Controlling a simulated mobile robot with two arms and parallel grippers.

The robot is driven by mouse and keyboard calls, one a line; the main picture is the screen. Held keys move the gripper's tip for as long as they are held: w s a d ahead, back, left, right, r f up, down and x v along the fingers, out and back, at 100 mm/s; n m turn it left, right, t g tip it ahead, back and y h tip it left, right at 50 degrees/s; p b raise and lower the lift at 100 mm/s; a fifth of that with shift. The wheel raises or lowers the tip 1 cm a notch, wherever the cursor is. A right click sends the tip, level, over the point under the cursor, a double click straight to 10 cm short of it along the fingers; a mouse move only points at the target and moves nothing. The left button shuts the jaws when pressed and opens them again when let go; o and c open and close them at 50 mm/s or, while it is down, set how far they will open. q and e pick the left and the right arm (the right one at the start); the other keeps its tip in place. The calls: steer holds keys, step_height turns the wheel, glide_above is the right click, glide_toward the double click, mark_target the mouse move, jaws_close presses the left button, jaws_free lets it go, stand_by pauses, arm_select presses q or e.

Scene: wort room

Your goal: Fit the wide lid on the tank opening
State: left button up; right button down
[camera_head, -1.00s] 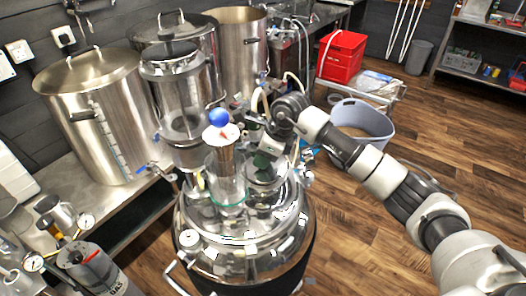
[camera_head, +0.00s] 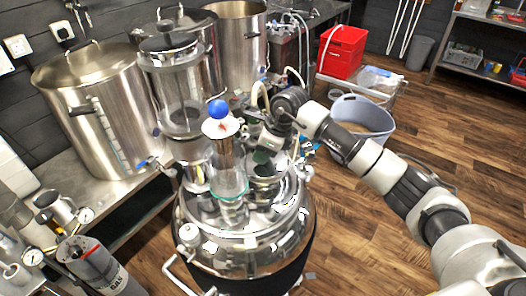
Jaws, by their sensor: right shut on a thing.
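The tank (camera_head: 275,238) is a shiny rounded steel vessel in the lower middle, with fittings on its top. Above its top stands a tall, partly clear piece with a green ring (camera_head: 229,193) low on it. A pale disc (camera_head: 221,127) and a blue ball (camera_head: 218,109) top this piece; I take it for the wide lid. Whether its underside touches the tank is unclear, and the tank opening is hidden behind it. My right gripper (camera_head: 246,140) reaches in from the right beside the piece and is shut on it; its fingertips are hard to make out. My left gripper is not in view.
Tall steel pots (camera_head: 100,110) and a clear-walled vessel (camera_head: 183,95) stand close behind on the left bench. Gauges and a grey cylinder (camera_head: 92,262) are at lower left. A grey-blue tub (camera_head: 375,112) and red crate (camera_head: 343,52) are behind my arm. Floor at right is open.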

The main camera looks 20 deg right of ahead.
mark_target(270, 161)
stand_by(0.8)
steer(key=shift+f+b, duration=0.55)
steer(key=shift+b, duration=0.15)
steer(key=c, duration=1.1)
jaws_free()
steer(key=shift+o, duration=0.2)
steer(key=shift+p+v, duration=1.55)
steer(key=shift+v, duration=1.35)
steer(key=p+v, duration=0.2)
steer(key=v, duration=0.3)
steer(key=shift+s+d+r, duration=0.1)
steer(key=shift+r, duration=0.05)
